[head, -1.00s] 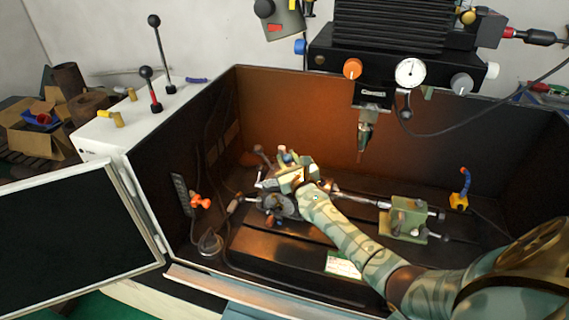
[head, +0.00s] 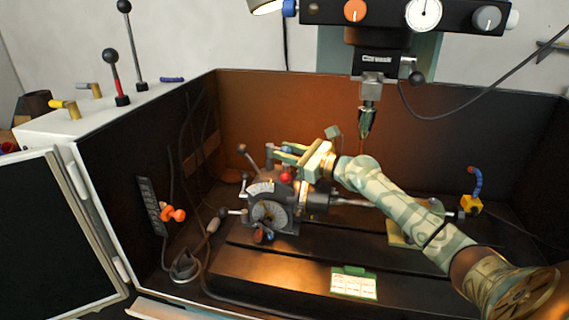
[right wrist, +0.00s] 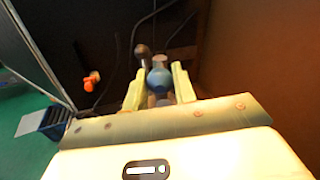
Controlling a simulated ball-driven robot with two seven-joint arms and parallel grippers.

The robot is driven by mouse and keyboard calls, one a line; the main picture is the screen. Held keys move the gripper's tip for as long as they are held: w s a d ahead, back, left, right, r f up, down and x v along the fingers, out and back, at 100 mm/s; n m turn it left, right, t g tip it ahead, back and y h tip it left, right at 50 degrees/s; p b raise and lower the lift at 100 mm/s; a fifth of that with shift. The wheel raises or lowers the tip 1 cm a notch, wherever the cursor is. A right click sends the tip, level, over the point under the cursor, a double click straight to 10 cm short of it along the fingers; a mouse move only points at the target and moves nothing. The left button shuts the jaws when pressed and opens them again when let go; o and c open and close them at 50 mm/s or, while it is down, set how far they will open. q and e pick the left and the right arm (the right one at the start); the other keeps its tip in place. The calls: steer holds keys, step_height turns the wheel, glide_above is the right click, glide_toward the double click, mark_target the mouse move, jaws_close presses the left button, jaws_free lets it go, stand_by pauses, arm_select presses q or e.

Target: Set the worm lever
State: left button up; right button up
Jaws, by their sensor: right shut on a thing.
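The indexing head (head: 288,208) with its graduated dial (head: 268,213) sits on the machine bed, left of centre in the head view. My right gripper (head: 280,152) reaches in from the right to the top of it. In the right wrist view its pale fingers (right wrist: 160,88) are shut on a lever's blue-grey ball knob (right wrist: 159,79). I cannot tell for certain that this is the worm lever. A red ball knob (head: 286,177) sits just below the gripper. A dark-knobbed lever (head: 243,150) tilts up to the left. My left gripper is not in view.
The enclosure's brown back wall (head: 290,110) stands behind the indexing head. A drill chuck (head: 367,120) hangs above my right forearm. A blue-hosed nozzle (head: 472,200) stands at right, and a white card (head: 354,284) lies on the front bed. An orange knob (head: 174,214) is at left.

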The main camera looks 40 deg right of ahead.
stand_by(0.4)
steer(key=o, duration=1)
steer(key=shift+s, duration=0.1)
steer(key=p+v, duration=0.1)
steer(key=v, duration=1.5)
steer(key=shift+d+p, duration=0.2)
steer(key=shift+p, duration=0.2)
steer(key=shift+c, duration=0.4)
